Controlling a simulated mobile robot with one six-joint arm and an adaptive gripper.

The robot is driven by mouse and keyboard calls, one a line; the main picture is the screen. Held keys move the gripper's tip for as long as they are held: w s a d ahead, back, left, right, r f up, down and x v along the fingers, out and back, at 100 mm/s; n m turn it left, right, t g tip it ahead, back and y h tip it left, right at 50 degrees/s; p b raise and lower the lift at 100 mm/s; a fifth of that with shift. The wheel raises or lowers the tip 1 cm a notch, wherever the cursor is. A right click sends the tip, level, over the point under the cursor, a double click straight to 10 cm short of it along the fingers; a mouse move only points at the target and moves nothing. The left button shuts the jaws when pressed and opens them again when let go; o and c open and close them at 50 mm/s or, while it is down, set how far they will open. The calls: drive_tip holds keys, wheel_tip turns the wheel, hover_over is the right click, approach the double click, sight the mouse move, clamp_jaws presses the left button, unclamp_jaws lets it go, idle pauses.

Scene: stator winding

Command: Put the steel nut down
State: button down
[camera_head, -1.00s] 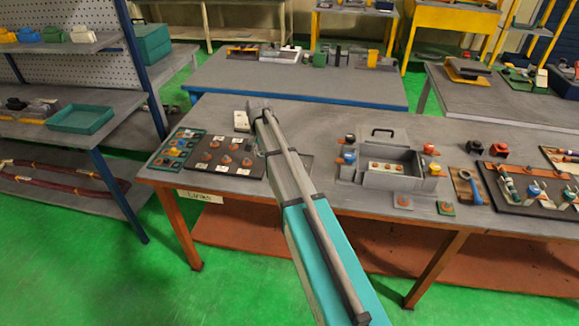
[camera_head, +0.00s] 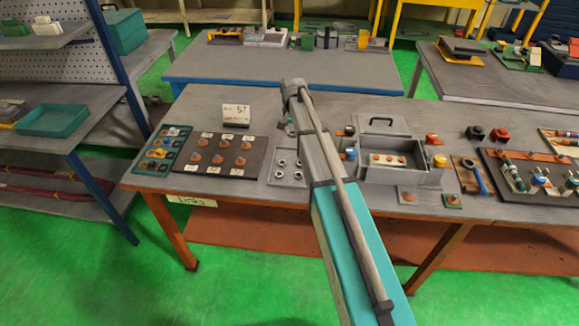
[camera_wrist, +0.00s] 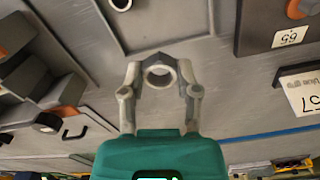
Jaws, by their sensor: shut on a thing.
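The steel nut (camera_wrist: 159,76) is a grey ring between the two fingertips of my gripper (camera_wrist: 160,70) in the wrist view. The fingers are shut on it, and a grey surface lies behind it. In the head view my gripper (camera_head: 288,126) is small and hangs at the far end of my arm, above the table behind a grey plate; the held nut cannot be made out there. The grey plate (camera_head: 289,182) bears several more nuts (camera_head: 282,163). Part of one such nut (camera_wrist: 121,3) shows at the top edge of the wrist view.
A dark board (camera_head: 243,173) with several orange-brown parts lies left of the plate. A sign marked 57 (camera_head: 236,113) stands behind it. A grey box (camera_head: 410,150) with a handled piece stands right of my arm. Bare tabletop (camera_head: 268,112) shows between sign and arm.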

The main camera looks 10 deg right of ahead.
drive_tip(key=s+d+r+m+p, duration=0.3)
drive_tip(key=s+d, duration=0.6)
drive_tip(key=s, duration=0.1)
drive_tip(key=shift+d, duration=0.15)
drive_tip(key=b, duration=0.9)
hover_over(294, 156)
drive_tip(key=f, duration=0.8)
drive_tip(key=shift+s+d+f, duration=0.2)
drive_tip(key=shift+d+f, duration=0.05)
drive_tip(key=shift+w+a+f, duration=0.25)
drive_tip(key=shift+f, duration=0.05)
